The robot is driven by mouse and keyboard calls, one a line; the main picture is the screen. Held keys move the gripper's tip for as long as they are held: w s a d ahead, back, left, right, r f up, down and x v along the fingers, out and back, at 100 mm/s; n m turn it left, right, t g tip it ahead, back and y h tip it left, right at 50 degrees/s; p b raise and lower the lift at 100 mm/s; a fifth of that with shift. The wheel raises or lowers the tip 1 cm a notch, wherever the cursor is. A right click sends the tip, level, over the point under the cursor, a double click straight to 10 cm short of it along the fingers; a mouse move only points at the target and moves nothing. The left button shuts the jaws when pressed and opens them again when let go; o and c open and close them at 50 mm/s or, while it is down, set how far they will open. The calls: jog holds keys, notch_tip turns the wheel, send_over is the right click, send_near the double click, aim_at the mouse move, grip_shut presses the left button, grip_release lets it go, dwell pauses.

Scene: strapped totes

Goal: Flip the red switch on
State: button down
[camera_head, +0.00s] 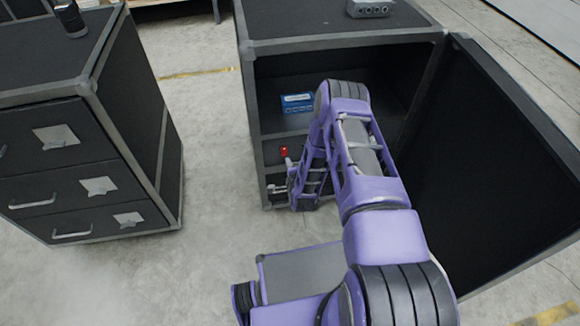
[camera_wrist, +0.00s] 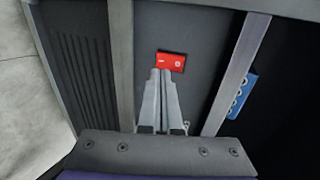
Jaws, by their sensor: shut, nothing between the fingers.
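The red switch (camera_wrist: 171,61) is a small red rocker with pale marks, set on a dark panel between two light grey bars in the wrist view. It also shows as a small red spot (camera_head: 284,151) low in the open cabinet in the head view. My gripper (camera_wrist: 160,72) is shut and empty. Its fingertips are right at the lower left edge of the switch in the wrist view, overlapping it slightly. I cannot tell whether they touch it. In the head view my arm hides part of the cabinet front around the switch.
The black cabinet (camera_head: 345,40) has its door (camera_head: 490,160) swung open to the right. A blue box (camera_head: 297,103) sits on the shelf above the switch. A drawer unit (camera_head: 80,150) stands at the left, with clear floor between.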

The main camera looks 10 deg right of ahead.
jog(key=p+v, duration=0.2)
jog(key=v, duration=0.8)
